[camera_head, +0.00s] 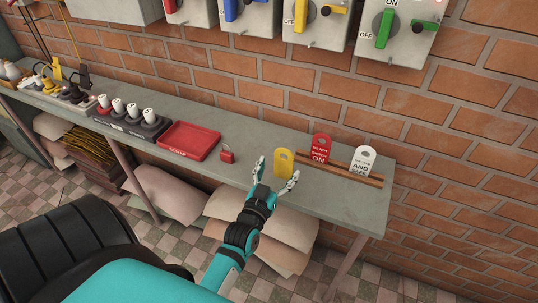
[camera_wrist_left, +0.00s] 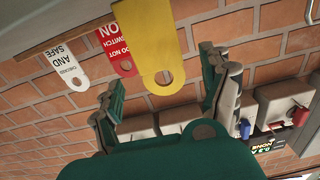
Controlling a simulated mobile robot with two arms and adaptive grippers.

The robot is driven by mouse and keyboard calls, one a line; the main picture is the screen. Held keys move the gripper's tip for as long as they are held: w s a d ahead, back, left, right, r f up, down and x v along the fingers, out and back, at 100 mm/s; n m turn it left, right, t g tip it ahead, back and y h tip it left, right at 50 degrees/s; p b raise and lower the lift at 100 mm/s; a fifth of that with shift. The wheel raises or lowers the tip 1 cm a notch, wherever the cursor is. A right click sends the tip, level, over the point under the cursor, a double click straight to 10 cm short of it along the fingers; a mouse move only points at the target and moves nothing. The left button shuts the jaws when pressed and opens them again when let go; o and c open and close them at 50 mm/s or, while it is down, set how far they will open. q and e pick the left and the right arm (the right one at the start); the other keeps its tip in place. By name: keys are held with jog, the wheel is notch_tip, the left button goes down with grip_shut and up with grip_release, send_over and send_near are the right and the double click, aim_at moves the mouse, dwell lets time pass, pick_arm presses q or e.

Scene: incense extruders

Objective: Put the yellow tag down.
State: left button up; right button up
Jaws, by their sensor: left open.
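The yellow tag (camera_head: 284,161) stands upright at the left end of the wooden rack (camera_head: 369,178) on the grey bench. My left gripper (camera_head: 276,174) is open in front of it, one finger to each side. In the left wrist view, the yellow tag (camera_wrist_left: 148,38) shows large between the spread fingers of the left gripper (camera_wrist_left: 161,86), with clear gaps on both sides. Its foot is hidden in the head view, so I cannot tell how it sits in the rack. My right gripper is not in view.
A red tag (camera_head: 320,148) and a white tag (camera_head: 361,161) stand in the rack to the right. A red padlock (camera_head: 226,154) and a red tray (camera_head: 188,141) lie to the left. Switch boxes (camera_head: 397,30) hang on the brick wall.

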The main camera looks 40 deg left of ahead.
pick_arm(q)
jog(key=p+v, duration=0.2)
jog(key=v, duration=0.5)
jog(key=s+d+f+m+g+h, duration=0.1)
jog(key=s+d+f+g+h, duration=0.2)
jog(key=f, duration=0.8)
jog(key=s+d+f+m+g, duration=0.1)
jog(key=s+d+f+g, duration=0.25)
jog(key=f, duration=0.65)
jog(key=s+d+f+m+g+h, duration=0.1)
jog(key=s+d+f+g+h, duration=0.2)
jog(key=f, duration=0.8)
jog(key=s+a+f+g, duration=0.1)
jog(key=s+f+g, duration=0.1)
jog(key=s+f, duration=0.3)
jog(key=s+a+f+m+g+y, duration=0.1)
jog(key=s+f, duration=0.3)
jog(key=s, duration=0.7)
jog(key=s+a+f+m+g, duration=0.1)
jog(key=s+f+g, duration=0.3)
jog(key=s, duration=0.5)
jog(key=shift+a+f+y, duration=0.15)
jog(key=shift+f+y, duration=0.15)
jog(key=shift+f, duration=0.5)
